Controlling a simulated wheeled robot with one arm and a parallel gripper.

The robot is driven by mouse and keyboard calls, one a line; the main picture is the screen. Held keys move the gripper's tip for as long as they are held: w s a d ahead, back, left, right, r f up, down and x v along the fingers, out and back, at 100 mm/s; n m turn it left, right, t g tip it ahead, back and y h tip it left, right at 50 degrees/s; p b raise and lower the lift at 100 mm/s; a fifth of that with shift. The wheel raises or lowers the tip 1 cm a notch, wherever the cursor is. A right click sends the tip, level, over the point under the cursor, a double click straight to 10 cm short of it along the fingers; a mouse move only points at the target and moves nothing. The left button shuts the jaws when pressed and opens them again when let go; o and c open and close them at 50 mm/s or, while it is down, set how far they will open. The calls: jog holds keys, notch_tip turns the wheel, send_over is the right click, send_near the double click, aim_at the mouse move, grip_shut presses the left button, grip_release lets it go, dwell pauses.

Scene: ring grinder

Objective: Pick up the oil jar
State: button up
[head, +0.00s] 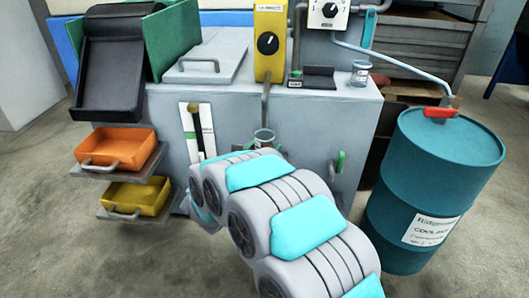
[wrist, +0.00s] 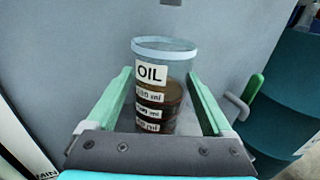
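The oil jar (wrist: 152,92) is a clear cup with an "OIL" label, volume marks and dark brown oil inside. It stands upright between the two green fingers of my gripper (wrist: 160,96) in the wrist view. The fingers are apart, one on each side of the jar, and narrow gaps show beside its lower part. In the head view the jar (head: 263,138) is in front of the grey machine, below a pipe. My arm hides most of my gripper there, and what is under the jar is hidden.
The grey machine (head: 365,110) stands close behind the jar. A green-handled lever (wrist: 245,98) is right of my gripper. A teal coolant drum (head: 400,205) stands at the right. Another clear cup (head: 360,74) is on the machine top. Orange (head: 117,147) and yellow (head: 135,195) trays jut out left.

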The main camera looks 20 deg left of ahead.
grip_shut()
dwell(0.5)
jog(key=shift+r, duration=0.1)
jog(key=shift+r, duration=0.75)
jog(key=s+a, duration=0.3)
jog(key=s, duration=1.5)
jog(key=w+d+m+g+h+p, duration=0.1)
jog(key=w+d+m+h+p, duration=0.15)
jog(key=w+d, duration=0.6)
jog(key=w+d+m+g+h+p, duration=0.2)
jog(key=w+d+h, duration=0.3)
jog(key=d, duration=0.7)
jog(key=w+d+m+g+h, duration=0.1)
jog(key=d, duration=0.6)
jog(key=w+d+f+m+g+h+p, duration=0.1)
jog(key=w+d, duration=0.1)
jog(key=d, duration=0.5)
jog(key=w+d+m+g+h+p, duration=0.1)
jog(key=d+m+h, duration=0.1)
jog(key=d, duration=0.5)
jog(key=shift+w+d+f+g, duration=0.15)
jog(key=shift+w+g, duration=0.2)
jog(key=shift+g, duration=0.05)
